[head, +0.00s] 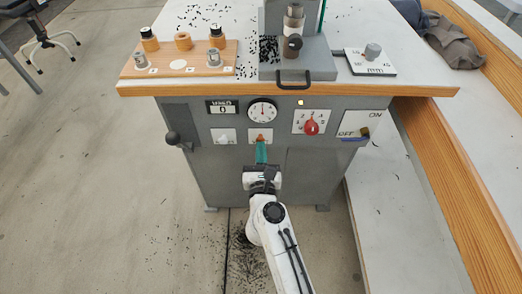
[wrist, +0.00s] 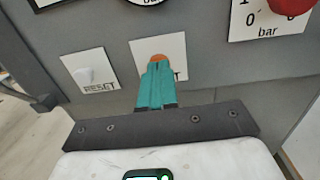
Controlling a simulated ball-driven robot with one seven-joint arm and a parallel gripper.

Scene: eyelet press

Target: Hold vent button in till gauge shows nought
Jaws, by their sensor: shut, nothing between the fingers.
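The vent button is an orange round button (wrist: 158,59) on a white plate on the grey front panel; it also shows in the head view (head: 260,136). My gripper (wrist: 156,70) has teal fingers that are shut and empty. The fingertips are at the button and cover its lower part; I cannot tell whether it is pressed in. The round white gauge (head: 262,111) is above the button. Its needle appears to point upward, but the numbers are too small to read. In the wrist view only the gauge's lower edge shows.
A white RESET button (wrist: 87,76) is left of the orange one. A red selector knob (head: 311,127) and an ON/OFF switch (head: 364,132) are to the right. A black ball-ended lever (head: 173,138) sticks out at left. The wooden bench edge (head: 210,90) overhangs the panel.

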